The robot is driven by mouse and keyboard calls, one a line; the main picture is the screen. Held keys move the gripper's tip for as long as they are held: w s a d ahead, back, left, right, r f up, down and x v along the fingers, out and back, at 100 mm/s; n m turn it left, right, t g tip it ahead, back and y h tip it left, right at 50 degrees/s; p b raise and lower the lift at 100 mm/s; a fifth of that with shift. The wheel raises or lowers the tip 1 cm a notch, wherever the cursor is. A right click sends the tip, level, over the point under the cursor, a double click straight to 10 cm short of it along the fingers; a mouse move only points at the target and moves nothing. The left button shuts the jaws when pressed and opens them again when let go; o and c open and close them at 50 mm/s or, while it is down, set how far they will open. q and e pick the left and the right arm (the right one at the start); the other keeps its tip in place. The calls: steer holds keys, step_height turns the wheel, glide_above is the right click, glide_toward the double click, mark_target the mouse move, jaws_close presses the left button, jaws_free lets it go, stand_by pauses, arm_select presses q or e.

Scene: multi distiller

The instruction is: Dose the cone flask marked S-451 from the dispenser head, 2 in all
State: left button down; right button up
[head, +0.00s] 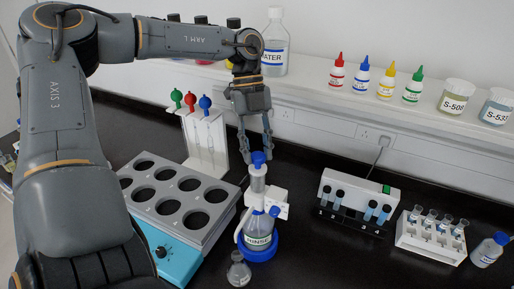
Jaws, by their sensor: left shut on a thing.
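My left gripper (258,154) reaches down from above and is shut on the blue knob (258,158) on top of the dispenser head (257,182). The dispenser head sits on a bottle marked RINSE (259,240), which stands upright in a blue ring (261,253). A thin white spout curves down on its left side. A small cone flask (238,272) stands in front of the bottle, near the spout's lower end. Its marking cannot be read. My right gripper is not in view.
A heating block with round holes (186,193) stands left of the bottle. A pipette stand (207,150) is behind. Right are a vial device (360,190), a white tube rack (432,235) and a blue-capped bottle (490,250). Coloured dropper bottles (361,80) line the shelf.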

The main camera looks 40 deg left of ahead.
mark_target(257, 153)
arm_select(q)
steer(key=shift+r+p, duration=0.65)
steer(key=shift+r, duration=1.45)
steer(key=c, duration=1)
jaws_free()
steer(key=shift+o, duration=0.2)
steer(key=shift+f, duration=0.1)
steer(key=v, duration=1.2)
steer(key=shift+w, duration=0.1)
steer(key=shift+c, duration=0.4)
